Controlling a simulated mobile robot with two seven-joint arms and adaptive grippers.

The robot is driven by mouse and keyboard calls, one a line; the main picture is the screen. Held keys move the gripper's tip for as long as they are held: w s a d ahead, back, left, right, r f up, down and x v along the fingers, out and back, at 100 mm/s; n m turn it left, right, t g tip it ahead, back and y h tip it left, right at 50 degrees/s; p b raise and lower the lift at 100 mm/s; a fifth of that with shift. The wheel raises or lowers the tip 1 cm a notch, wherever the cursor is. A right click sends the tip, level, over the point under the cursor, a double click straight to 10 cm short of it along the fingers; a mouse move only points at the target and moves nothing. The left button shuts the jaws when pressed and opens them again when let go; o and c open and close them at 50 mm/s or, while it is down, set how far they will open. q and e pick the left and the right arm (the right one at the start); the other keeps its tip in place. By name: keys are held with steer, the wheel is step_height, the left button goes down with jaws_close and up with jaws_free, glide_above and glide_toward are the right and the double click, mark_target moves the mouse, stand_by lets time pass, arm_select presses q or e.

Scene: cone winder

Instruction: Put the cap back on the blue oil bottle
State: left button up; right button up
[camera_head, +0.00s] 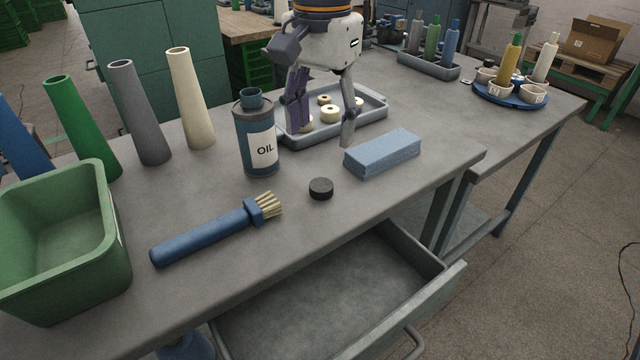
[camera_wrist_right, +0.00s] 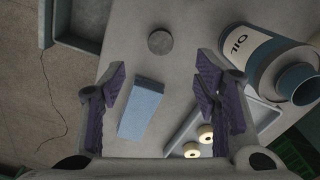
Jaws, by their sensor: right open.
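The blue oil bottle (camera_head: 257,135) stands upright on the bench, its neck uncovered, with a white OIL label. It also shows in the right wrist view (camera_wrist_right: 262,55). The black round cap (camera_head: 321,189) lies flat on the bench in front of the bottle and to its right; it shows in the right wrist view (camera_wrist_right: 160,41) beyond my fingertips. My right gripper (camera_head: 322,122) is open and empty, above the bench beside the grey tray, behind the cap and right of the bottle. Its fingers also show in the right wrist view (camera_wrist_right: 160,82). My left gripper is not seen.
A blue block (camera_head: 383,153) lies right of the cap, and a blue-handled brush (camera_head: 205,236) lies left of it. A grey tray (camera_head: 375,117) holds several pale rings. A green bin (camera_head: 117,262) and several cones stand at left. A drawer (camera_head: 330,300) hangs open below the front edge.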

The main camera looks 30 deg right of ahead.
glide_above(320, 186)
step_height(320, 186, down, 6)
steer(key=shift+d+r, duration=0.1)
steer(key=shift+r, duration=0.15)
step_height(320, 186, down, 5)
steer(key=shift+f+b, duration=0.15)
steer(key=shift+b, duration=0.35)
steer(key=c, duration=0.8)
